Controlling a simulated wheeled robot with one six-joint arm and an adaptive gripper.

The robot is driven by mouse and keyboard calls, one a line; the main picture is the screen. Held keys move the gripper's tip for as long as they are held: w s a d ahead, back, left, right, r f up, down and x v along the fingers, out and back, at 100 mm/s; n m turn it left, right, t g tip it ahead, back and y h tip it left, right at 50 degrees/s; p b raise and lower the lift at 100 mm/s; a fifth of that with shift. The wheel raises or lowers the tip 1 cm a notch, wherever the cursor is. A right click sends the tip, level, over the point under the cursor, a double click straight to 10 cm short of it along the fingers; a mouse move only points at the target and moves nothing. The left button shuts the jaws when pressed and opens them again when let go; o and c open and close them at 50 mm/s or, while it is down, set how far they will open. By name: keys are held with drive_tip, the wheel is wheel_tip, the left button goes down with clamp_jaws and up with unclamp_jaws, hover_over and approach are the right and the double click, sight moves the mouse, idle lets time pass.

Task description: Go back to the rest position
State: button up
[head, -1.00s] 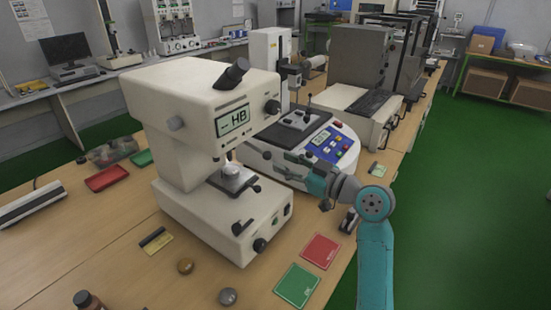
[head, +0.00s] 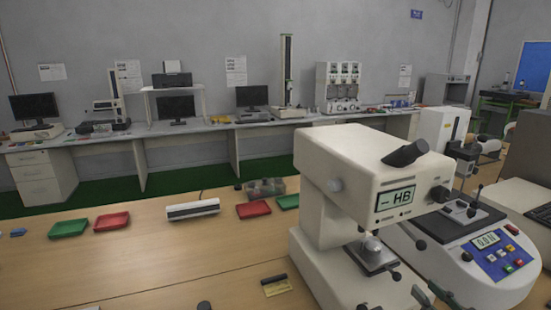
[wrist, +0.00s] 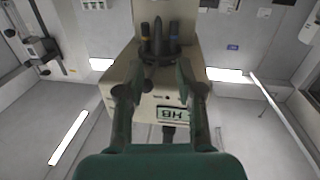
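My gripper (wrist: 160,78) shows in the wrist view with its two dark fingers spread apart and nothing held between them. Beyond the fingers is the cream hardness tester (wrist: 122,72), seen from below, with its HB display and dark objective parts. In the head view the same tester (head: 345,160) stands upright on the wooden bench at the right. Dark pieces low in that view, beside the tester's knobs, may be part of my gripper, but I cannot tell. Most of my arm is hidden or out of frame there.
A round instrument with a blue panel (head: 497,258) stands close right of the tester. Red trays (head: 111,221), a green tray (head: 69,227) and a white bar-shaped device (head: 192,209) lie on the bench (head: 150,265). A rear bench (head: 270,122) carries monitors.

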drive_tip(key=s+a+f+m+g+h, duration=0.1)
drive_tip(key=s+a+f+m+h, duration=0.15)
drive_tip(key=s+a+f, duration=0.45)
drive_tip(key=s+a+f+m+g+h, duration=0.1)
drive_tip(key=s+a+f+m+h, duration=0.15)
drive_tip(key=s+f, duration=0.85)
drive_tip(key=s+a+r+n, duration=0.1)
drive_tip(key=s+a, duration=0.2)
drive_tip(key=s, duration=0.8)
drive_tip(key=s+a+r+n+y, duration=0.1)
drive_tip(key=s+a, duration=0.3)
drive_tip(key=s, duration=0.8)
drive_tip(key=shift+y, duration=0.3)
